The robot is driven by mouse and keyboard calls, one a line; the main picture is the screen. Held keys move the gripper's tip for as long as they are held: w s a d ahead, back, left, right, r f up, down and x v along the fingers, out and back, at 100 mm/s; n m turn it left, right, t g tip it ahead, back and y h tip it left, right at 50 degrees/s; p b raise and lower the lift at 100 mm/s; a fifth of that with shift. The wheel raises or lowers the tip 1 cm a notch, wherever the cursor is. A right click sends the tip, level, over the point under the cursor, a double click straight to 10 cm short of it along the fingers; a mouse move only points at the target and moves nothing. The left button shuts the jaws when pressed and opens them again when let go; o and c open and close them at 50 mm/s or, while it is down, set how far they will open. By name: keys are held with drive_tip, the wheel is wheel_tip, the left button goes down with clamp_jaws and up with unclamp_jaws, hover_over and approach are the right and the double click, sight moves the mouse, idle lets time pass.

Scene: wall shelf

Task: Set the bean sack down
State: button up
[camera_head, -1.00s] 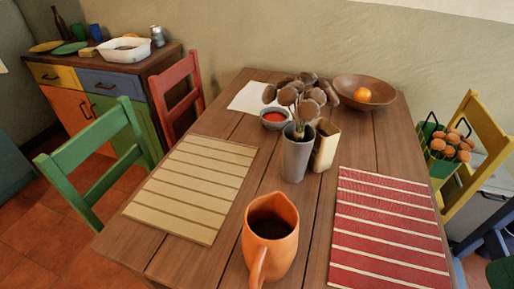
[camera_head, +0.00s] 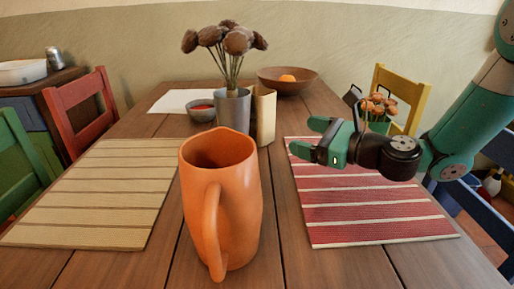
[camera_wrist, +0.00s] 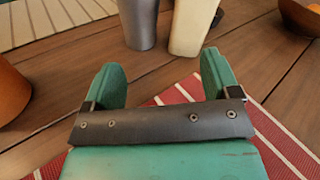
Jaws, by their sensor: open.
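A cream, sack-like object (camera_head: 264,116), likely the bean sack, stands upright on the wooden table, close beside a grey metal vase (camera_head: 233,108). It also shows at the top of the wrist view (camera_wrist: 193,25), beyond my fingertips. My gripper (camera_head: 309,138) is over the red striped placemat (camera_head: 365,205), to the right of the cream object, apart from it. In the wrist view, the two green fingers of my gripper (camera_wrist: 162,78) are spread with nothing between them.
A large orange jug (camera_head: 222,200) stands at the front middle. A beige placemat (camera_head: 100,190) lies left. Behind are a small bowl of red food (camera_head: 201,110), white paper (camera_head: 183,101) and a wooden bowl (camera_head: 288,84) with an orange fruit. Brown flowers rise from the vase. The red placemat is bare.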

drive_tip(key=f+m, duration=0.1)
drive_tip(key=w+d+f+m+t, duration=0.2)
drive_tip(key=m, duration=0.1)
drive_tip(key=shift+w+d+h, duration=0.2)
drive_tip(key=shift+d+h, duration=0.05)
drive_tip(key=shift+h, duration=0.15)
drive_tip(key=shift+w+a+r+p, duration=0.1)
drive_tip(key=shift+w+r+p, duration=0.1)
drive_tip(key=shift+w+p, duration=0.15)
drive_tip(key=p, duration=1)
approach(270, 123)
drive_tip(key=x, duration=0.3)
drive_tip(key=shift+w+a+r, duration=0.1)
drive_tip(key=shift+a+r, duration=0.15)
drive_tip(key=shift+r, duration=0.1)
drive_tip(key=shift+w+a+p, duration=0.15)
drive_tip(key=shift+w+p, duration=0.2)
drive_tip(key=shift+p, duration=0.8)
drive_tip(key=w+a+p, duration=0.1)
drive_tip(key=p, duration=0.5)
drive_tip(key=shift+a+f, duration=0.1)
drive_tip(key=shift+w+a+f, duration=0.3)
drive_tip(key=shift+w+a, duration=0.35)
drive_tip(key=shift+a, duration=0.1)
drive_tip(key=x, duration=0.5)
drive_tip(key=shift+w+a+p, duration=0.2)
drive_tip(key=shift+w+p, duration=0.05)
drive_tip(key=shift+p, duration=0.1)
drive_tip(key=shift+c, duration=0.2)
